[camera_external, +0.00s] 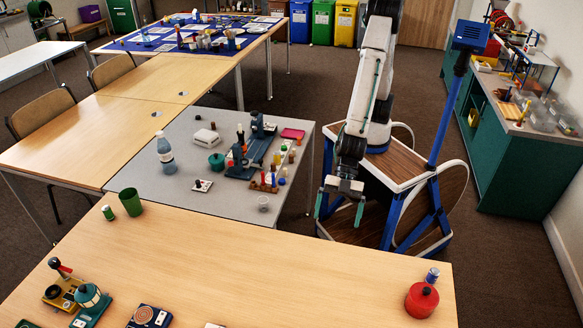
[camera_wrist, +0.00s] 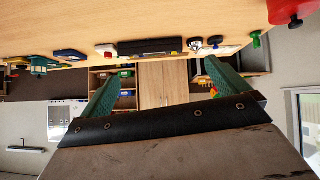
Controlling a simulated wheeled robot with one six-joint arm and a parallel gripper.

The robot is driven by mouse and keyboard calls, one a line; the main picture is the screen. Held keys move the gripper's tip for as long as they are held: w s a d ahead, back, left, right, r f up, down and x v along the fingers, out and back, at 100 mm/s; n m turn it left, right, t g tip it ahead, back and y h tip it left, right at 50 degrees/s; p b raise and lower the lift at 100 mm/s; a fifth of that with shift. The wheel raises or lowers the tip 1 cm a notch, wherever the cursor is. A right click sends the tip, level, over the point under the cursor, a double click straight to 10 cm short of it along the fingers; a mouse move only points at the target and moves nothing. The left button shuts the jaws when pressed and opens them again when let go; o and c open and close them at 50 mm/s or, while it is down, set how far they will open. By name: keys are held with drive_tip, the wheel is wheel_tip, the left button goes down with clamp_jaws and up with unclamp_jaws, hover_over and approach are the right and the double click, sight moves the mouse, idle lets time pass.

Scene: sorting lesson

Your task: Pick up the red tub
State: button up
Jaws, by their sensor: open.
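The red tub (camera_external: 421,302) is a round, lidded pot with a dark knob. It stands upright near the right end of the front wooden table in the external view. In the wrist view, which looks upside down, the red tub (camera_wrist: 290,9) is cut off at the top right corner. My gripper (camera_external: 340,210) hangs beyond the table's far edge, behind and left of the tub and apart from it. Its two green fingers are spread in the wrist view (camera_wrist: 163,85), with nothing between them.
The front wooden table (camera_external: 270,262) has a wide bare middle. A green cup (camera_external: 131,202) stands at its far left, and small devices (camera_external: 90,300) lie at its front left. A cluttered grey table (camera_external: 180,132) stands left of my arm.

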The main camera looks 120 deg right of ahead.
drive_tip(key=s+a+f+n+g+y, duration=0.1)
drive_tip(key=s+a+f, duration=0.15)
drive_tip(key=a, duration=0.25)
drive_tip(key=s+a+f+n+y, duration=0.1)
drive_tip(key=s+a+f+y, duration=0.1)
drive_tip(key=a+f, duration=0.3)
drive_tip(key=n+g+y, duration=0.3)
approach(416, 285)
drive_tip(key=x, duration=0.3)
drive_tip(key=f+x, duration=0.1)
drive_tip(key=x, duration=0.1)
drive_tip(key=shift+s+d, duration=0.1)
drive_tip(key=shift+s, duration=0.2)
drive_tip(key=x, duration=0.7)
drive_tip(key=shift+a, duration=0.4)
drive_tip(key=c, duration=1.7)
drive_tip(key=shift+w+y, duration=0.1)
drive_tip(key=shift+y, duration=0.2)
drive_tip(key=shift+c, duration=0.5)
drive_tip(key=shift+r, duration=0.1)
